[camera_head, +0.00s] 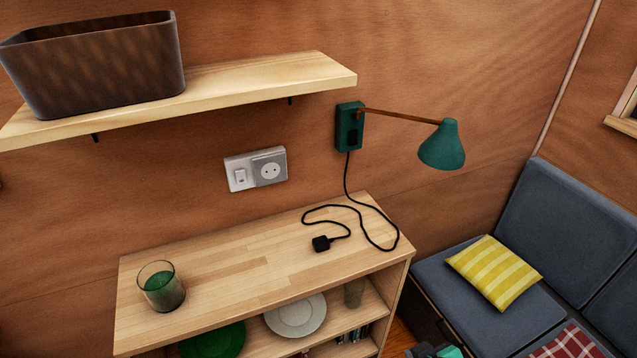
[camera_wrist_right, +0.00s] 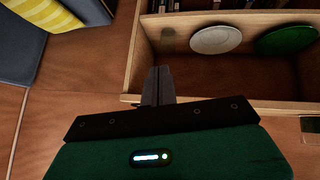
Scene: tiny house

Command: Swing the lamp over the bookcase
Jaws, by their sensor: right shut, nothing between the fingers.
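The green wall lamp has a wall box (camera_head: 349,127) and a thin wooden arm reaching right to its shade (camera_head: 441,147). The shade hangs to the right of the bookcase, toward the sofa. The bookcase (camera_head: 240,262) stands below and left of the lamp; it also shows in the right wrist view (camera_wrist_right: 270,104). My right gripper (camera_wrist_right: 157,84) is shut and empty, and clear of the lamp. Only a bit of the right arm's end shows at the head view's bottom edge, well below the shade. My left gripper is not in view.
A green glass (camera_head: 161,287) and the lamp's cord with a black plug (camera_head: 321,244) lie on the bookcase top. A wall shelf (camera_head: 260,81) holds a brown basket (camera_head: 95,65). A grey sofa (camera_head: 480,300) with a yellow striped cushion (camera_head: 493,272) is at right.

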